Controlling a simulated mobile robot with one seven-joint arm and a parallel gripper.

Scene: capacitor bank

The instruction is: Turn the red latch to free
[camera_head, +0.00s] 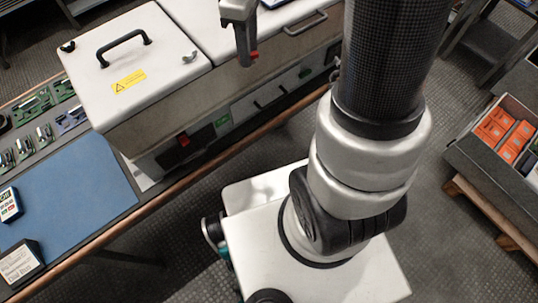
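A grey end part that looks like my gripper (243,56) hangs down from the top edge, in front of the white cabinet. A small red piece (254,56) shows right at its tip; it may be the red latch, but I cannot tell whether it is touched or gripped. The fingers are seen nearly edge-on, so their opening is unclear. The white cabinet (190,58) has a lid with a black handle (123,45) and a yellow warning label (128,82). A separate red switch (184,140) sits on its lower front.
A blue mat (75,195) and green circuit boards (35,104) lie on the bench at left, with a handheld meter (8,205) and a black box (20,263). A grey crate (480,165) with orange boxes stands at right. Open floor (450,240) lies between.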

